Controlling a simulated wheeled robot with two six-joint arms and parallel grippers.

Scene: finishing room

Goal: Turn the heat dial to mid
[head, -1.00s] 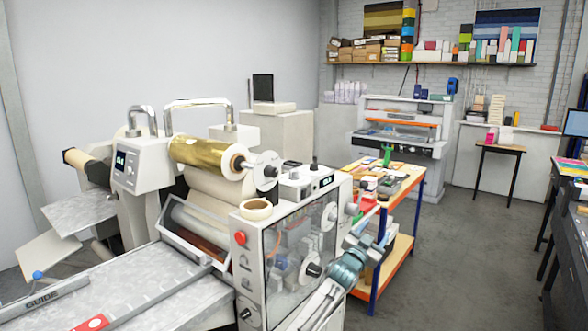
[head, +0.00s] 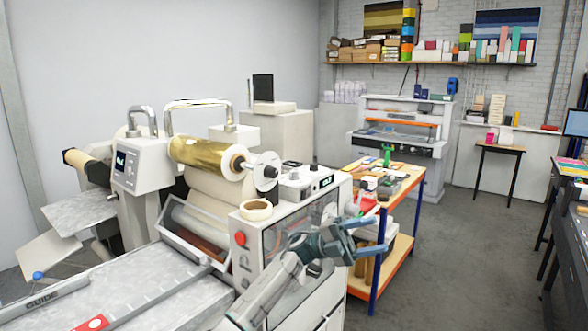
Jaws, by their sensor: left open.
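The machine (head: 262,255) with a gold foil roll (head: 205,155) stands at the left and centre. I cannot tell which knob is the heat dial. My left gripper (head: 382,234) is open and empty, its fingers pointing right, past the machine's right end. My left wrist and forearm cross in front of the machine's clear side panel and hide part of it. My right gripper is not in view.
A red button (head: 240,238) is on the machine's front corner, below a tape roll (head: 256,210). Grey floor (head: 455,250) is clear to the right.

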